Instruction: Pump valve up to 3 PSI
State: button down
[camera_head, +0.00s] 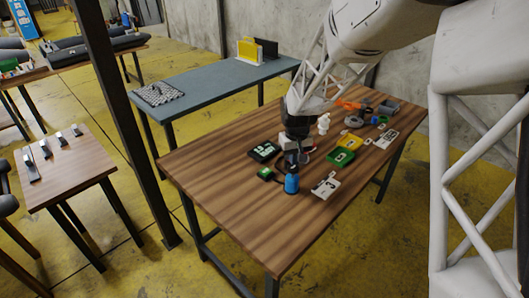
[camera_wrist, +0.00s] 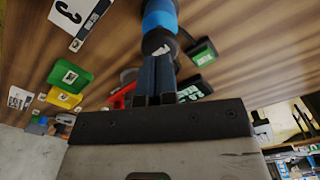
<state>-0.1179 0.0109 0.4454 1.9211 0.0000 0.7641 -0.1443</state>
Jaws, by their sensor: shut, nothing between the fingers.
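My gripper (camera_head: 292,165) points down over the wooden table, its fingers shut and empty. In the wrist view its dark fingertips (camera_wrist: 154,62) end right at a blue cylinder with black ends (camera_wrist: 160,18). The blue cylinder also shows in the head view (camera_head: 292,184), just below the gripper; I cannot tell whether they touch. A black device with a pale display (camera_head: 264,150) lies left of the gripper and shows partly behind the fingers in the wrist view (camera_wrist: 193,89). I cannot make out which part is the valve, nor read a pressure.
A white card with a black mark (camera_head: 326,186) lies right of the cylinder. A small green box (camera_head: 266,174) lies to its left. The front left of the tabletop (camera_head: 225,190) is clear.

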jog(key=shift+f, duration=0.45)
jog(key=shift+f, duration=1.6)
jog(key=shift+r, duration=0.15)
jog(key=shift+r, duration=1.9)
